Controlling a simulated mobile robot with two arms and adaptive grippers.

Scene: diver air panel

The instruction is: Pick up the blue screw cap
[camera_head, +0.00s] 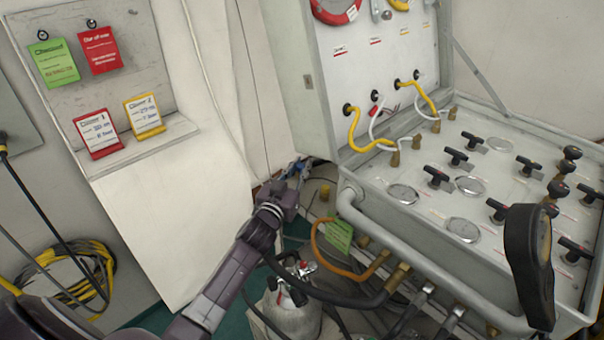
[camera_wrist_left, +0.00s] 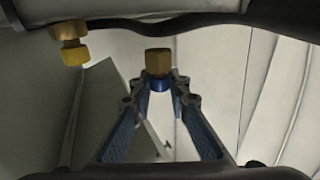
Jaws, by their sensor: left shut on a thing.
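The blue screw cap (camera_wrist_left: 158,85) shows in the left wrist view at the lower end of a brass fitting (camera_wrist_left: 158,62). My left gripper (camera_wrist_left: 159,78) is shut on it, with one blue finger on each side. Whether the cap is still seated on the fitting, I cannot tell. In the head view my left gripper (camera_head: 299,166) is at the left end of the panel case, and the cap cannot be told apart from the blue fingers. My right gripper is not in view.
A yellow cap (camera_wrist_left: 75,55) sits on another brass fitting nearby. The air panel (camera_head: 430,205) with knobs and gauges fills the right. A gas cylinder (camera_head: 293,310), an orange hose (camera_head: 340,265) and black hoses lie below. A board with tags (camera_head: 100,70) is at left.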

